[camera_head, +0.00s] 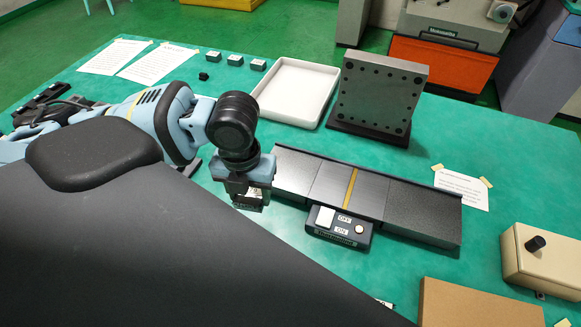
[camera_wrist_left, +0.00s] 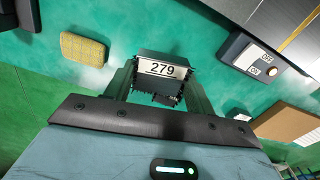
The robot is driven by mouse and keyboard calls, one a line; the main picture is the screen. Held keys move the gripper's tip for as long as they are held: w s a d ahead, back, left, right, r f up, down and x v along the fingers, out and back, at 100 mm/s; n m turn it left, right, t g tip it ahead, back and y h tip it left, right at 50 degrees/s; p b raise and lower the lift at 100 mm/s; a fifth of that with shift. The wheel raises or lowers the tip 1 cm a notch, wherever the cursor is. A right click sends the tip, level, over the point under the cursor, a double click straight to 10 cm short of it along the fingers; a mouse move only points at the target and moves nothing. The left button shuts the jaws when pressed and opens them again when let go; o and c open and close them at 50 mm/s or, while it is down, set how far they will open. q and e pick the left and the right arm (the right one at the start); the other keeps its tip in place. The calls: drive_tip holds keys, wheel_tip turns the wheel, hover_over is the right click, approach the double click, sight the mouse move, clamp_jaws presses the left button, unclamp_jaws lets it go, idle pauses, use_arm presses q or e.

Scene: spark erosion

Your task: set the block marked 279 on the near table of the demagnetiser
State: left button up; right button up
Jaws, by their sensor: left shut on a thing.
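The block marked 279 (camera_wrist_left: 161,69) is between the fingers of my left gripper (camera_wrist_left: 160,88) in the wrist view, its white number label showing. In the head view my left gripper (camera_head: 250,190) is shut on the block, which is mostly hidden by the gripper; a small part (camera_head: 252,204) shows at the fingertips. The demagnetiser (camera_head: 335,186) is a long dark unit with a gold strip across its middle and flat tables at both ends. The gripper is just left of its left end table (camera_head: 292,172). My right gripper is not in view.
The demagnetiser's ON/OFF box (camera_head: 338,228) stands along its front. A white tray (camera_head: 297,91) and an upright drilled plate (camera_head: 380,96) stand behind. Several small blocks (camera_head: 235,60) sit at the back. A beige box (camera_head: 541,262) is at right. A yellow pad (camera_wrist_left: 84,48) shows in the wrist view.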

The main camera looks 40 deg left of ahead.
use_arm(q)
drive_tip(key=shift+s+a+m, duration=0.2)
drive_tip(key=shift+m, duration=0.9)
hover_over(290, 169)
drive_tip(key=shift+s+f+b, duration=0.35)
drive_tip(key=shift+f, duration=0.4)
drive_tip(key=shift+w, duration=0.2)
drive_tip(key=shift+w+f, duration=0.2)
drive_tip(key=shift+f, duration=1.6)
drive_tip(key=shift+f, duration=0.1)
drive_tip(key=o, duration=1.4)
drive_tip(key=shift+f, duration=0.1)
